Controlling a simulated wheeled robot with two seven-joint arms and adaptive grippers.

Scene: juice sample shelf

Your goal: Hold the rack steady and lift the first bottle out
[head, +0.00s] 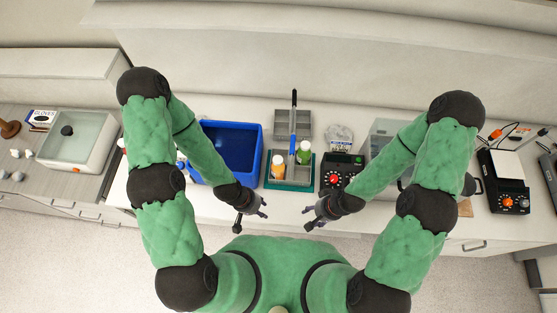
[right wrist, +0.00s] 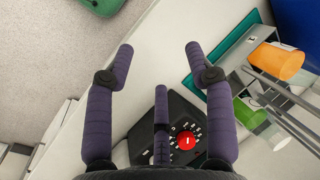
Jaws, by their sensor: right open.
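The rack (head: 291,185) stands on the bench in the head view, a teal base with grey dividers. An orange bottle (head: 277,167) with a white cap is in its left part, and a green bottle (head: 304,156) with a white cap is in its right part. The right wrist view also shows the rack (right wrist: 207,82), the orange bottle (right wrist: 277,63) and the green bottle (right wrist: 248,113). My left gripper (head: 251,214) is open and empty, in front of the rack to its left. My right gripper (right wrist: 160,62) is open and empty, in front of the rack to its right.
A blue bin (head: 235,144) stands left of the rack. A black device with a red knob (head: 335,178) stands close to its right. A grey box (head: 292,118) is behind. The bench front edge is clear.

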